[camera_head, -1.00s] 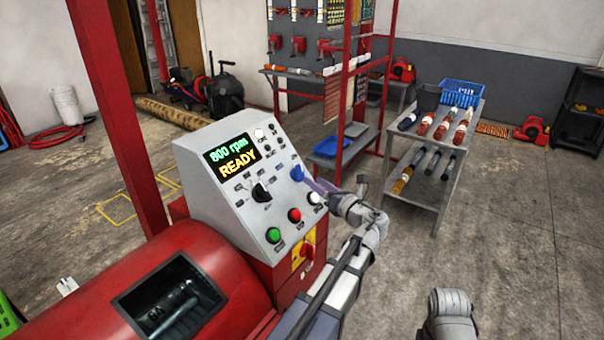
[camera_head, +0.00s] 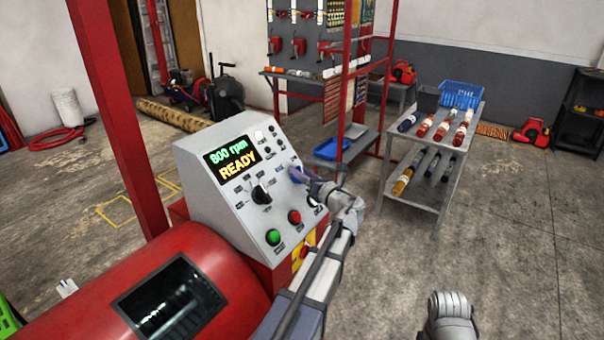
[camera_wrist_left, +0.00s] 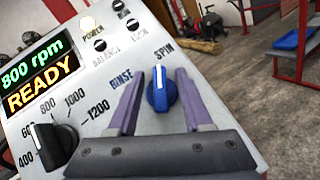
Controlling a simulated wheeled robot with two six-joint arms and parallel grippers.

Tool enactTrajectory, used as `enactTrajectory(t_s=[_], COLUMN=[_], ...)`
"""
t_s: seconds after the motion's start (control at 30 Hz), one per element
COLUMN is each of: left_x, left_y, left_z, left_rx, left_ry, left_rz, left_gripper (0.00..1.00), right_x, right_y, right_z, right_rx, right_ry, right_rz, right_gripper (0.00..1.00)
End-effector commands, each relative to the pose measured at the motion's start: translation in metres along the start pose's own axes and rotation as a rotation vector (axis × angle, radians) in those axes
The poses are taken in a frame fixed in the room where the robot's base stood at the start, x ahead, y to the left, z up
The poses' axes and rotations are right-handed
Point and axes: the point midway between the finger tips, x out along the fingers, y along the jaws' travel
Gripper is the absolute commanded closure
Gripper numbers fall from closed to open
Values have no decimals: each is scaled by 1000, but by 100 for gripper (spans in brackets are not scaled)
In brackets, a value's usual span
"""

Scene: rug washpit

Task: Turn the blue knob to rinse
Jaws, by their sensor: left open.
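The blue knob (camera_wrist_left: 161,92) is on the sloped grey control panel (camera_wrist_left: 100,75) of the red machine. Its white mark points up toward the SPIN label (camera_wrist_left: 163,53); the RINSE label (camera_wrist_left: 121,80) is to its left. In the head view, the blue knob (camera_head: 296,174) is partly covered by my left gripper (camera_head: 304,178). In the left wrist view, my left gripper (camera_wrist_left: 160,78) is open, with one purple finger on each side of the knob. Gaps show between fingers and knob.
A black selector knob (camera_head: 261,193) is to the left. Green (camera_head: 273,237) and red (camera_head: 294,217) buttons sit below. The display (camera_head: 231,158) reads 800 rpm READY. A grey cart (camera_head: 440,150) with rolls stands at the right; floor before it is clear.

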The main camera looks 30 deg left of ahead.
Motion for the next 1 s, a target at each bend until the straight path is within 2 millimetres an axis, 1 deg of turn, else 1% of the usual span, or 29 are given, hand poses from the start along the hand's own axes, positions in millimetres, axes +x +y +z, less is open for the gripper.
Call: enactTrajectory(t_s=[0.13,0.17,0.5,0.6,1.0], left_x=[0,0,0,-1,-1], left_y=[0,0,0,0,0], left_z=[0,0,0,0,-2], left_rx=[0,0,-1,-1,-4], left_ry=[0,0,1,2,6], left_rz=[0,0,0,0,2], left_gripper=[50,52,90,100,100], right_x=[0,0,0,0,1], right_y=[0,0,0,0,0], right_z=[0,0,0,0,0], right_rx=[0,0,0,0,0], right_ry=[0,0,0,0,0], right_rz=[0,0,0,0,0], right_gripper=[100,100,100,100,100])
